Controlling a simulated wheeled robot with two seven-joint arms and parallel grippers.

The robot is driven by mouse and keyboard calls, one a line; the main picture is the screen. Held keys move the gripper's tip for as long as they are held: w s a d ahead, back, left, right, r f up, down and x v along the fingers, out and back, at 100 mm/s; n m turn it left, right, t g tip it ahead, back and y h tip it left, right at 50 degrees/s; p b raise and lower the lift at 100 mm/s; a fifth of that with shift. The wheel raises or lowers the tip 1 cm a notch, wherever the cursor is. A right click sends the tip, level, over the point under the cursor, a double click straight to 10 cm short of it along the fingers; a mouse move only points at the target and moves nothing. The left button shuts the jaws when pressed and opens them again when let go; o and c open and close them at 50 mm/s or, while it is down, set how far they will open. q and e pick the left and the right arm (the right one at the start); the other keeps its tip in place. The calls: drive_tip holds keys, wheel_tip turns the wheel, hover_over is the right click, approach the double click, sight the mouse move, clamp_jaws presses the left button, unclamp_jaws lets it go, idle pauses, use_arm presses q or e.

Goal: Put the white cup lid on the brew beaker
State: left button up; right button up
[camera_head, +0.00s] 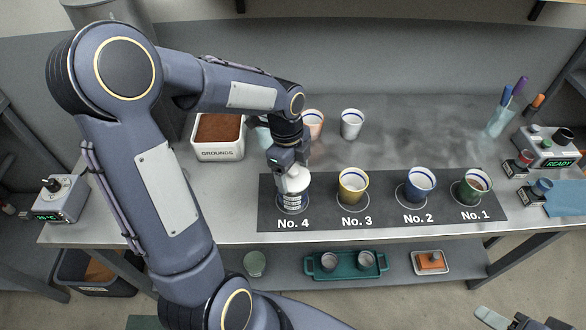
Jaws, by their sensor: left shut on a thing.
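My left gripper (291,168) points down over the No. 4 spot of the dark mat and is shut on a white piece, which looks like the white cup lid (295,182). Directly below it a vessel with pale bands, which looks like the brew beaker (292,201), stands upright on the No. 4 spot. The lid is at the beaker's top; I cannot tell whether it is seated or just above the rim. The gripper hides part of the lid. My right gripper (518,321) is only partly in view at the bottom right edge, and its opening is unclear.
On the mat (322,218) stand a yellow cup (353,187), a blue cup (419,185) and a green cup (472,187). Behind are a pink cup (313,123), a white cup (352,123) and the grounds bin (218,150).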

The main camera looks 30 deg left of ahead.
use_arm(q)
drive_tip(key=shift+f, duration=0.15)
idle(0.5)
drive_tip(key=o, duration=1)
drive_tip(key=r, duration=0.4)
drive_tip(key=a+r, duration=0.1)
drive_tip(key=r, duration=0.2)
drive_tip(key=shift+r, duration=0.45)
